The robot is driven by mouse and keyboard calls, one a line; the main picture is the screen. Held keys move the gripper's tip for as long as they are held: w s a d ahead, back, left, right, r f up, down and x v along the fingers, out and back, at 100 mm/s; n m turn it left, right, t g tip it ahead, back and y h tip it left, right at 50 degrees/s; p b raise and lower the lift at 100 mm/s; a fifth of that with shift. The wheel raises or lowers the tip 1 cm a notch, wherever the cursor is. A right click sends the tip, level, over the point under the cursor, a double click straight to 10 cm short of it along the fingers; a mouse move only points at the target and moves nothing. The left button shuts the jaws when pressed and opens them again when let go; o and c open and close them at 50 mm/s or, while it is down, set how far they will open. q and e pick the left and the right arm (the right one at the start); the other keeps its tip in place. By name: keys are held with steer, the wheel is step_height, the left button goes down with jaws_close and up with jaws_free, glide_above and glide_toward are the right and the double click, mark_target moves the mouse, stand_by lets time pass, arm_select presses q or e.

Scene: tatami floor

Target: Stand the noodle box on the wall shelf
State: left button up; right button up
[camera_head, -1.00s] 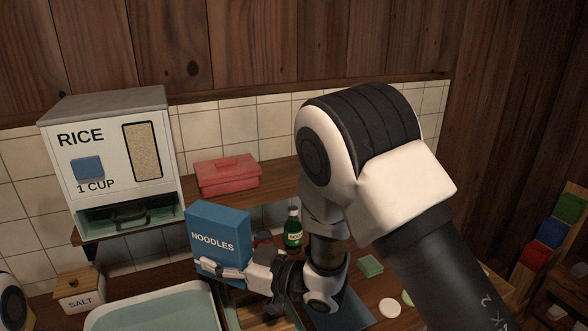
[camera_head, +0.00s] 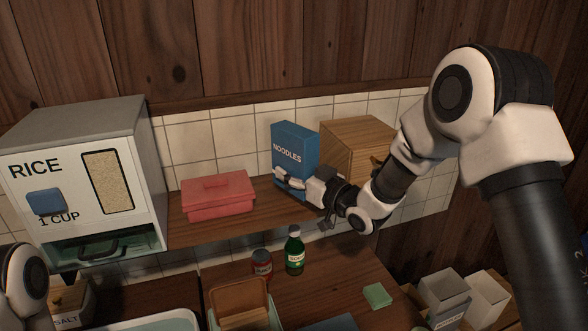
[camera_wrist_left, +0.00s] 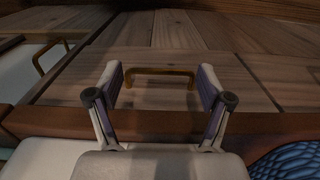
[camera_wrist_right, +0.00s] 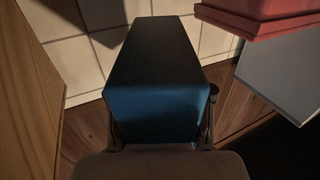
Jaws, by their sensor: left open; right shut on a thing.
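The blue noodle box (camera_head: 294,146) is upright at the wall shelf (camera_head: 240,224), between a red box and a wooden box. My right gripper (camera_head: 288,180) is shut on its lower part. Whether its base touches the shelf is hidden by the gripper. In the right wrist view the noodle box (camera_wrist_right: 158,70) sits between the fingers, with shelf wood and wall tiles beyond it. My left gripper (camera_wrist_left: 160,76) is open and empty in the left wrist view, facing a wooden front with a brass handle (camera_wrist_left: 160,72).
The red box (camera_head: 217,195) stands left on the shelf, with a gap to the noodle box. The wooden box (camera_head: 352,142) stands close on its right. A rice dispenser (camera_head: 80,180) is far left. A green bottle (camera_head: 294,252) and a can (camera_head: 262,263) stand on the counter below.

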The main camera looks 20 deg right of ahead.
steer(key=shift+w+d, duration=0.35)
steer(key=shift+w, duration=0.55)
steer(key=shift+a+f+p, duration=0.15)
steer(key=shift+f+p, duration=0.1)
steer(key=shift+p, duration=0.3)
step_height(320, 180, down, 2)
steer(key=shift+a+f+p, duration=0.1)
steer(key=shift+f+p, duration=0.1)
steer(key=shift+p, duration=0.35)
steer(key=shift+w+d+f, duration=0.1)
steer(key=shift+d+f, duration=0.1)
steer(key=shift+f, duration=0.15)
steer(key=o, duration=1.3)
steer(key=shift+o, duration=0.6)
steer(key=shift+s+a+r, duration=0.15)
steer(key=shift+s, duration=0.1)
